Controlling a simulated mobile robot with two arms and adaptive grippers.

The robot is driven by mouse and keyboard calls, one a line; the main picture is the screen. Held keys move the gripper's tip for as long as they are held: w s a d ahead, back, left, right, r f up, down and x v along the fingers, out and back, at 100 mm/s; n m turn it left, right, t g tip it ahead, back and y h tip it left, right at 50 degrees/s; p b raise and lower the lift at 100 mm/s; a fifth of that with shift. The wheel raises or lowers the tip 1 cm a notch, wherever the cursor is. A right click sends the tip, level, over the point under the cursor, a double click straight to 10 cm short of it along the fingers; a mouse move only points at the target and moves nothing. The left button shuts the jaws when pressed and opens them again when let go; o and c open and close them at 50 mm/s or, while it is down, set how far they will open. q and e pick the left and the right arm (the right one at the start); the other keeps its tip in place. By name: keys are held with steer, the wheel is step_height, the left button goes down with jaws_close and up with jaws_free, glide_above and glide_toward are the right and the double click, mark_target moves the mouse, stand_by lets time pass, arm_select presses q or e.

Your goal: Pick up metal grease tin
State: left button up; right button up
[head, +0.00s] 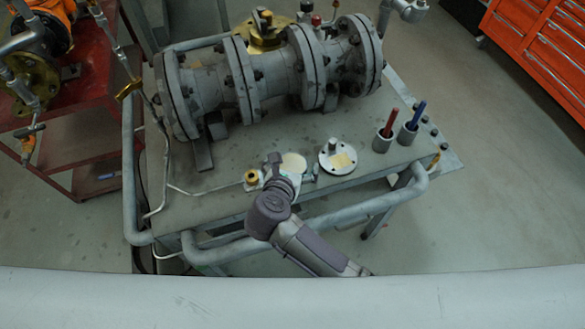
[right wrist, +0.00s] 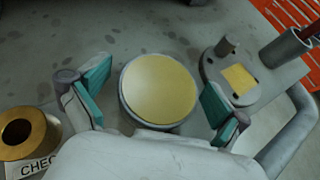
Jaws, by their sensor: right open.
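The grease tin (right wrist: 158,88) is a round grey metal tin with a pale yellow top. In the right wrist view it sits on the table between the two teal-padded fingers of my right gripper (right wrist: 155,98). There is a gap on each side, so the gripper is open around it and apart from it. In the head view the tin (head: 294,161) shows just beyond my right gripper (head: 288,171), whose wrist hides part of the table. My left gripper is in neither view.
A grey flanged valve (head: 270,75) fills the table's back. A brass ring (right wrist: 24,133) stands left of the gripper, by a label. A studded grey disc (head: 338,157) lies right of the tin, then two cups (head: 383,143) with red and blue sticks. A rail (head: 310,214) runs along the front.

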steer(key=c, duration=1.2)
steer(key=shift+r, duration=0.1)
steer(key=shift+c, duration=0.9)
